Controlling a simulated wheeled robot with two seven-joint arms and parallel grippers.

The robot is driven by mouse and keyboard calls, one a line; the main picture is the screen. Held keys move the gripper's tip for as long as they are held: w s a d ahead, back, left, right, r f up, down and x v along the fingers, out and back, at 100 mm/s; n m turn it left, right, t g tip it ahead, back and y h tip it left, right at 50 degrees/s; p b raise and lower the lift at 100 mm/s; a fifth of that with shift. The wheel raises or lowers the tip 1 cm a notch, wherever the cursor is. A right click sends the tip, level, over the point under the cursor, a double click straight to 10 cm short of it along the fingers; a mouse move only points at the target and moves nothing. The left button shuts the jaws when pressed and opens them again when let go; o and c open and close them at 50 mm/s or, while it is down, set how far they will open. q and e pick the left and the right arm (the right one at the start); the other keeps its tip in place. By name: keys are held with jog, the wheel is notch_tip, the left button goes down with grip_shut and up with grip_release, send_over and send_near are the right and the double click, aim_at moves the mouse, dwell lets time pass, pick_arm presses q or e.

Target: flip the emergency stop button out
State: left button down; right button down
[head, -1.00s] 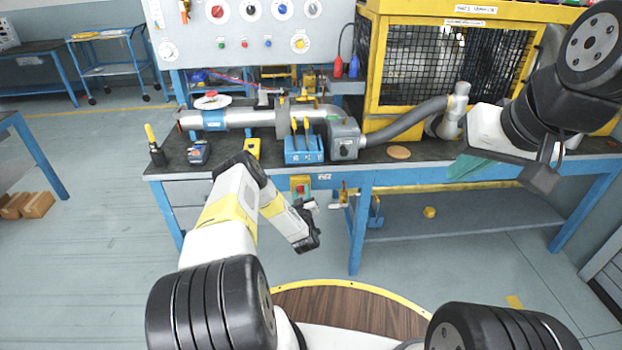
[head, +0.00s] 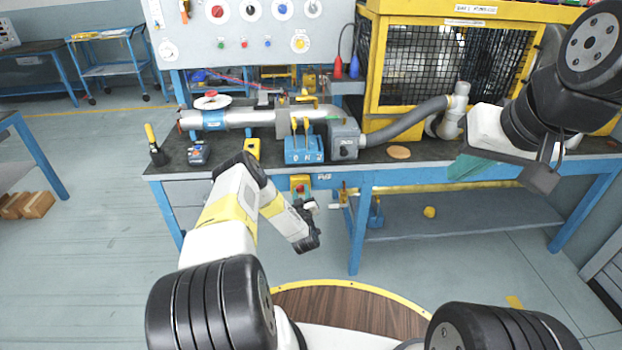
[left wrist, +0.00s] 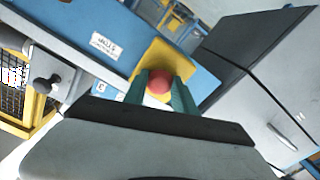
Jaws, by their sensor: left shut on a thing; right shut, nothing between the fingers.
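The emergency stop button is a round red knob (left wrist: 159,82) on a yellow box (left wrist: 165,57) on the blue front rail of the bench. The box also shows in the head view (head: 299,181), below the tabletop. My left gripper (left wrist: 160,92) is shut on the red button, with one teal finger on each side of it. In the head view my left gripper (head: 303,193) is at the front of the box, and the button is largely hidden there. My right gripper (head: 474,167) is shut and empty, above the right part of the bench.
The black bench top (head: 404,168) holds a metal pipe (head: 245,117), a blue tool block (head: 304,150) and a grey switch box (head: 343,138). A yellow mesh cage (head: 448,60) stands behind. A lower shelf (head: 465,221) carries a small yellow object.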

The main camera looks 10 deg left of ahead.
pick_arm(q)
jog(key=shift+s+d, duration=0.2)
jog(key=shift+s, duration=0.7)
jog(key=c, duration=1)
grip_release()
jog(key=v, duration=0.7)
jog(key=shift+s, duration=0.4)
jog(key=shift+d, duration=0.15)
